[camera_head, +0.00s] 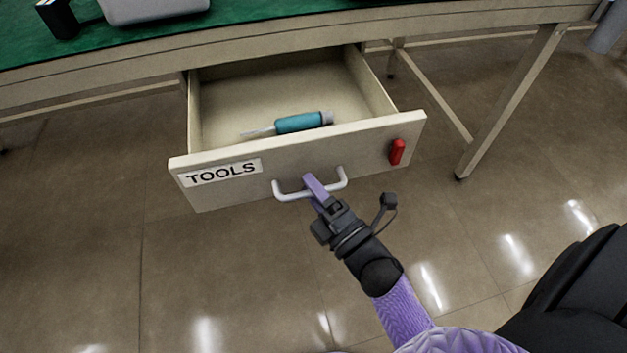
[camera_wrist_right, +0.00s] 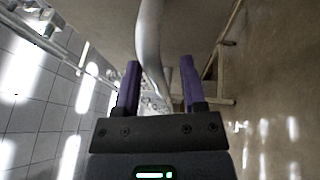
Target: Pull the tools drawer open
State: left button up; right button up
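The tools drawer (camera_head: 290,158) stands pulled well out from under the table, with a white "TOOLS" label on the left of its front. A light grey bow handle (camera_head: 341,181) sits on the lower middle of the front. My right gripper (camera_head: 312,188) is at this handle, its purple fingers reaching it from below. In the right wrist view the handle (camera_wrist_right: 150,42) runs between the two spread fingers, with gaps visible beside it; the gripper (camera_wrist_right: 158,85) is open. My left gripper is not in view.
A teal-handled tool (camera_head: 299,122) lies in the drawer. A red piece (camera_head: 397,151) is on the right of the drawer front. The table (camera_head: 470,18) has a green top and a leg right of the drawer. The floor in front is clear.

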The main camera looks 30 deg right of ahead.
jog(key=v, duration=1)
